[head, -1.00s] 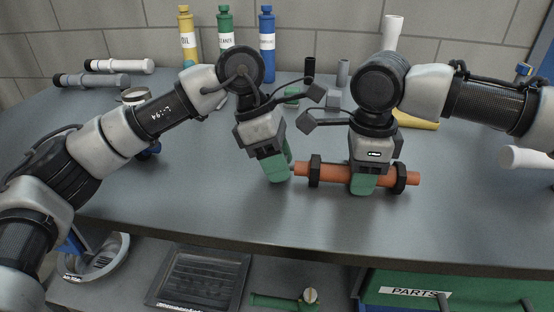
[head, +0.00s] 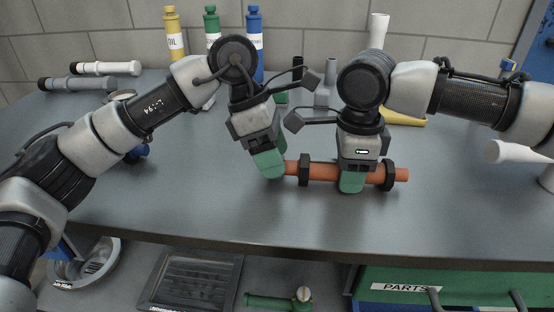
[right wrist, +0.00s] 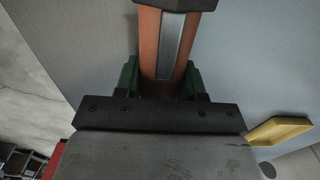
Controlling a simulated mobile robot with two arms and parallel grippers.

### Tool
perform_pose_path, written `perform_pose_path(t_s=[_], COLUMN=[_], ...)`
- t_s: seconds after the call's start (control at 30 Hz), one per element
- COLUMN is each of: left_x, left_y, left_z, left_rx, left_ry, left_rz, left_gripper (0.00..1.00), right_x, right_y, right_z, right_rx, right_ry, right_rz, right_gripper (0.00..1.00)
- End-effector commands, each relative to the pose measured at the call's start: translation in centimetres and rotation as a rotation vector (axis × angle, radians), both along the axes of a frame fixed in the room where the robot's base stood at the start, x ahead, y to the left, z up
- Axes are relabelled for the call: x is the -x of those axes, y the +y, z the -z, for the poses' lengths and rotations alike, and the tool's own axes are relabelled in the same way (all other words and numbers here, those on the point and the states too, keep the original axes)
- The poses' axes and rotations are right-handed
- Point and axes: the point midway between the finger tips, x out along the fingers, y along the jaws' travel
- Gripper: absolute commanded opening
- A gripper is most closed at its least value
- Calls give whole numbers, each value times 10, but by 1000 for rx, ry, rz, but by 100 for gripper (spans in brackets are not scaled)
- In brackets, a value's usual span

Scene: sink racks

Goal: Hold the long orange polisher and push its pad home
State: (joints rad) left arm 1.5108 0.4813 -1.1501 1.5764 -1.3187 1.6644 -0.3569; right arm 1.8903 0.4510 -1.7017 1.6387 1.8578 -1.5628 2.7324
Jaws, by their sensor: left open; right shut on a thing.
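The long orange polisher (head: 330,173) lies level just above or on the front of the bench; I cannot tell which. It has two black collars. My right gripper (head: 353,182) is shut around it between the collars. In the right wrist view the orange shaft (right wrist: 163,45), with a grey strip, sits between green fingers (right wrist: 163,82). My left gripper (head: 268,166) is open and tilted at the polisher's left end, its green fingers over or against that end. No pad can be made out; that end is partly hidden by the fingers.
Yellow (head: 174,38), green (head: 212,30) and blue (head: 255,35) bottles stand at the back. Grey and white tubes (head: 105,68) lie back left. A yellow piece (head: 404,119) lies behind my right arm. The bench front between polisher and edge (head: 250,220) is clear.

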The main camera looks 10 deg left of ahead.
Motion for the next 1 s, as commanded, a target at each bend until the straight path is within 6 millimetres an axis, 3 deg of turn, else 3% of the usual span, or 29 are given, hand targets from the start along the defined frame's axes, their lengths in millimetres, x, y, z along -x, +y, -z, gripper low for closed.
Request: perform_pose_path(t_s=[0.2, 0.43, 0.63, 0.97, 1.0], left_x=[-6, -12, -13, -13, -13], left_y=[18, 34, 40, 40, 40], left_z=[-45, -82, -94, -94, -94], left_rx=[3, 3, 2, 2, 2], left_ry=[-4, -3, -2, -1, -1], left_rz=[-2, -2, 1, 2, 2], left_gripper=[69, 69, 69, 69, 69], right_x=[0, 0, 0, 0, 0], right_y=[0, 0, 0, 0, 0], right_z=[0, 0, 0, 0, 0], right_rx=[1, 1, 1, 1, 1], right_ry=[0, 0, 0, 0, 0], right_rz=[0, 0, 0, 0, 0], right_gripper=[18, 18, 18, 18, 41])
